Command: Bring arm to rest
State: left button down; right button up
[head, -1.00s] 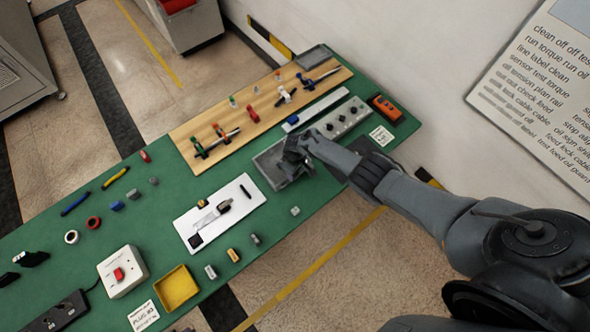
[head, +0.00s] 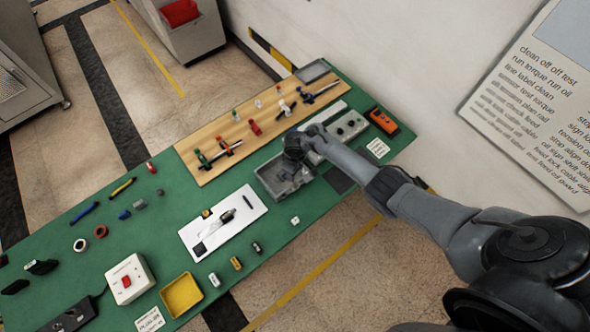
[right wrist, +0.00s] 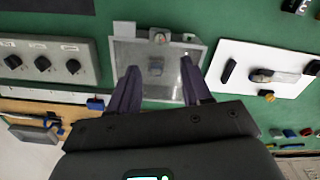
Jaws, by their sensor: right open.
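My right arm comes in from the right in the head view, and its gripper (head: 296,148) hangs over the far edge of a grey tray (head: 266,183). In the right wrist view, the right gripper (right wrist: 157,70) has its two dark fingers spread apart, with nothing between them. The grey tray (right wrist: 128,56) lies beyond the fingertips, with a small grey block (right wrist: 156,68) in it and a round metal part (right wrist: 160,37) at its edge. My left gripper is in neither view.
The green bench (head: 150,228) holds a wooden board (head: 205,175) with tools, a white plate (head: 252,208), a grey knob panel (head: 350,126), an orange device (head: 382,120), a yellow bin (head: 182,295) and a red-button box (head: 127,279). A wall stands behind the right side.

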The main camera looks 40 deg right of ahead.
jog(key=shift+s, duration=0.1)
dwell(0.3)
jog(key=s+a+f+g, duration=0.1)
jog(key=s+a+f, duration=0.1)
jog(key=s+f, duration=0.35)
jog(key=s+a+f+g, duration=0.1)
jog(key=s+a+f, duration=0.1)
jog(key=s, duration=0.6)
jog(key=s+a+f, duration=0.2)
jog(key=s+f, duration=0.2)
jog(key=s, duration=0.3)
jog(key=s+a+r+t, duration=0.1)
jog(key=s+a+r, duration=0.3)
jog(key=s+a, duration=0.15)
notch_tip(320, 180, up, 29)
jog(key=w+m+t, duration=0.1)
jog(key=t, duration=0.3)
jog(key=shift+w+d+t, duration=0.4)
